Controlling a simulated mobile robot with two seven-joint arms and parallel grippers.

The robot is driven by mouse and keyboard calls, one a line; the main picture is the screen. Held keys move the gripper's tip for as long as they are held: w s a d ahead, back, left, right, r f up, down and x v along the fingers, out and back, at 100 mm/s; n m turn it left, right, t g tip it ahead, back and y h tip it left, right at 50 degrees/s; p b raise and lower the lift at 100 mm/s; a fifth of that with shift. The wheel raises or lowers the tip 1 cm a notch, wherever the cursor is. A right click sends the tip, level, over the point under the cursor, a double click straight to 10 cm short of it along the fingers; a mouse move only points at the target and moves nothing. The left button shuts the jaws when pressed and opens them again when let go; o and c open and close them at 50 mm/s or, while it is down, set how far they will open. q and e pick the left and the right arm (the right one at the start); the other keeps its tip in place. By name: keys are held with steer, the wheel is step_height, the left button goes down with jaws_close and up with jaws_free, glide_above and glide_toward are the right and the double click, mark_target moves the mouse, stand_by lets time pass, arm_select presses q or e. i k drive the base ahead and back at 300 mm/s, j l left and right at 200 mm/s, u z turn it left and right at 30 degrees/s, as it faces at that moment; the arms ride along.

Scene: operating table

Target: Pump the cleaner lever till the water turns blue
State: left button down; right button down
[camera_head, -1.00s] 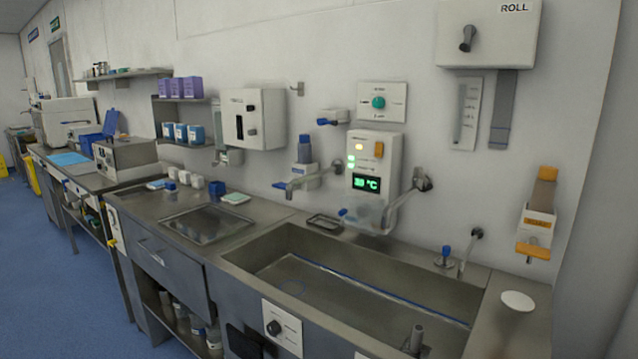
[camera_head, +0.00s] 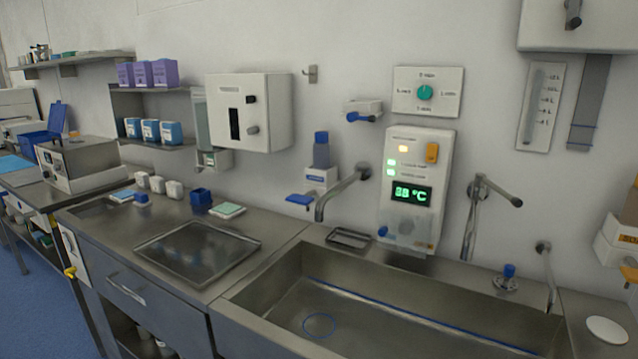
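A blue-capped bottle (camera_head: 321,150) sits in a white wall holder (camera_head: 320,178) above the back left of the sink. A flat blue lever (camera_head: 300,200) sticks out below the holder to the left. Another blue lever (camera_head: 360,117) sticks out of a small white wall unit (camera_head: 364,106) higher up. I cannot tell for certain which is the cleaner lever. The steel sink (camera_head: 270,273) has a blue line along its inside and a blue ring (camera_head: 319,325) on its floor. The basin looks grey; I see no blue water. Neither of my grippers shows.
Two taps (camera_head: 345,187) and (camera_head: 468,225) reach over the sink's back edge. A control panel (camera_head: 428,165) with green digits hangs between them. A steel tray (camera_head: 197,250), small blue and white boxes and a white dispenser (camera_head: 275,110) are to the left.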

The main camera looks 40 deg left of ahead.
mark_target(306, 199)
steer(key=j+z, duration=0.1)
steer(key=j, duration=1.65)
